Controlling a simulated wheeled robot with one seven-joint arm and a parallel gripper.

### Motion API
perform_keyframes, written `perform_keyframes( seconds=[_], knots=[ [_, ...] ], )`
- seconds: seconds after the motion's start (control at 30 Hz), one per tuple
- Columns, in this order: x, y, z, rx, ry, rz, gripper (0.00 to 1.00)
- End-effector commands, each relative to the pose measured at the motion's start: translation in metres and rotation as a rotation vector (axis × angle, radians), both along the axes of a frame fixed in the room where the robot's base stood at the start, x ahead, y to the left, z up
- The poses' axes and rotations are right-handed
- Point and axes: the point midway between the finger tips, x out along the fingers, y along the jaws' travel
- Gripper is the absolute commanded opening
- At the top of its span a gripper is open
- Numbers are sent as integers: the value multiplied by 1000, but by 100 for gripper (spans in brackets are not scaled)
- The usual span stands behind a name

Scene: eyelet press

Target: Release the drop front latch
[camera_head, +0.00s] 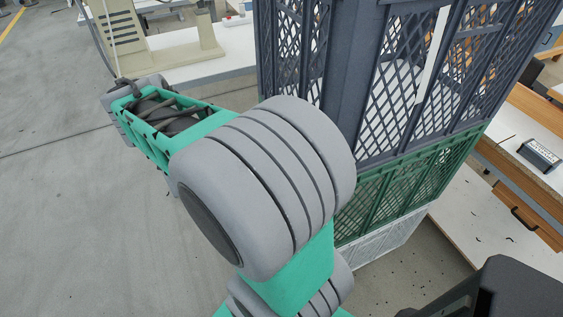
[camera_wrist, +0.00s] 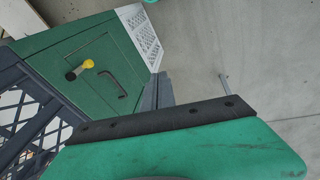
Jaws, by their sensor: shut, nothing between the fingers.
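The green crate (camera_head: 403,190) is the middle one of a stack in the head view. In the wrist view its green front panel (camera_wrist: 60,48) carries a small dark latch with a yellow end (camera_wrist: 87,65). A bent black handle (camera_wrist: 114,84) sits beside the latch. My gripper (camera_wrist: 163,78) shows in the wrist view as narrow dark grey fingers, shut and empty. They lie to the right of the handle in the picture, with the latch clear of them. My teal wrist housing hides the lower part of that view. The head view does not show the latch.
A dark grey lattice crate (camera_head: 340,70) stands on the green one, and a pale crate (camera_head: 376,241) is below. A workbench (camera_head: 475,215) stands right of the stack, and a white table (camera_head: 195,66) with a machine is behind. Open floor (camera_head: 70,210) lies left.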

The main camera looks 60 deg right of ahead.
Motion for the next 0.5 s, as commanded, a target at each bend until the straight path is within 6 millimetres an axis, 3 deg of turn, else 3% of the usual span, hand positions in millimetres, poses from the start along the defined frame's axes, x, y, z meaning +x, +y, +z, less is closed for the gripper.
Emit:
perform_keyframes(
  seconds=[0.03,0.1,0.2,0.33,0.5],
  knots=[
    [3,-41,18,-36,37,-211,0],
    [-1,-88,27,-91,72,-510,0],
    [-16,-134,30,-156,108,-890,0],
    [-32,-161,22,-212,132,-1228,0],
    [-39,-168,15,-237,137,-1371,0]
  ],
)
